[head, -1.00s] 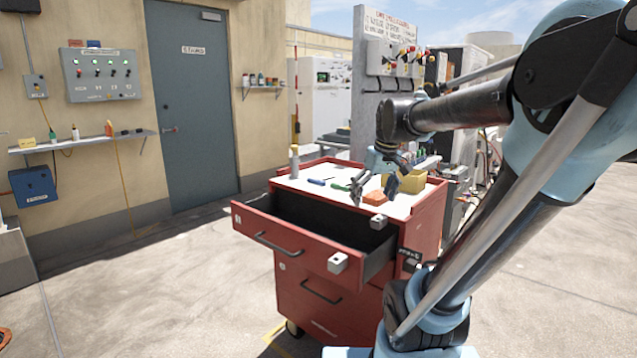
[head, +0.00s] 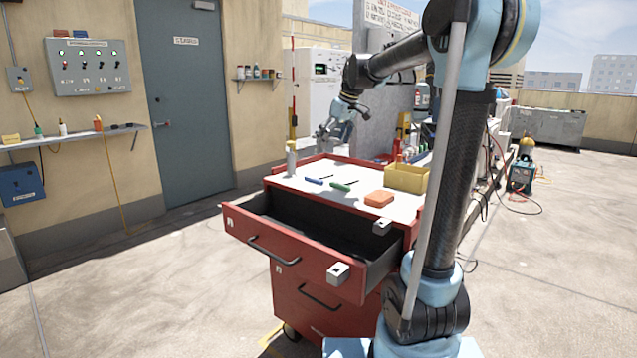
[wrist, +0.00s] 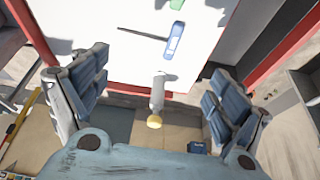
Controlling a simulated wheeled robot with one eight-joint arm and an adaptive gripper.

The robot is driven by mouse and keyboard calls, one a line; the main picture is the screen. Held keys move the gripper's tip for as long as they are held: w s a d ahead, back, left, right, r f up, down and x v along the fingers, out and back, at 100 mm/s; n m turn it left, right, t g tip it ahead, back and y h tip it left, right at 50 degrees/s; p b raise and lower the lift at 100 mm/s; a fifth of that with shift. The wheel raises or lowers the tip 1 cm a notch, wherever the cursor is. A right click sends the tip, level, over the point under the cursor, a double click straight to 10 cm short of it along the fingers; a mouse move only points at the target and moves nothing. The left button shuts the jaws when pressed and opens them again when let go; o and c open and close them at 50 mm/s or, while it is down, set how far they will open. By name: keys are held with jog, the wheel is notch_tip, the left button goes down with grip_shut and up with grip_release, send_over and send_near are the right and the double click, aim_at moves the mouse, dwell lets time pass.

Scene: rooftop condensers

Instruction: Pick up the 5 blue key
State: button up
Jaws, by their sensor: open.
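The blue key (head: 314,181) lies on the white top of the red cart, a blue handle with a thin dark shaft. In the wrist view the blue key (wrist: 174,42) lies near the top, its shaft pointing left. Any number on it is too small to read. A green-handled key (head: 341,187) lies beside it. My gripper (head: 335,134) is open and empty, raised over the cart's far side, apart from the key. In the wrist view my gripper (wrist: 155,66) has its two fingers spread, with a yellow-capped white bottle (wrist: 156,98) visible below between them.
The red cart (head: 320,305) has its top drawer (head: 290,258) pulled open towards me. An orange block (head: 379,199) and a yellow bin (head: 405,180) stand on the right of its top. The bottle (head: 291,158) stands at the back left corner. A grey panel (head: 382,110) rises behind.

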jog(key=x, duration=1)
jog(key=shift+a+r, duration=0.1)
jog(key=shift+a, duration=0.05)
jog(key=shift+w+x, duration=0.15)
jog(key=shift+x, duration=1.2)
jog(key=shift+w+x, duration=0.1)
jog(key=shift+x, duration=1.2)
jog(key=shift+r, duration=0.15)
jog(key=c, duration=1.7)
jog(key=shift+c, duration=0.8)
jog(key=shift+s+d, duration=0.1)
jog(key=shift+d, duration=0.1)
grip_shut()
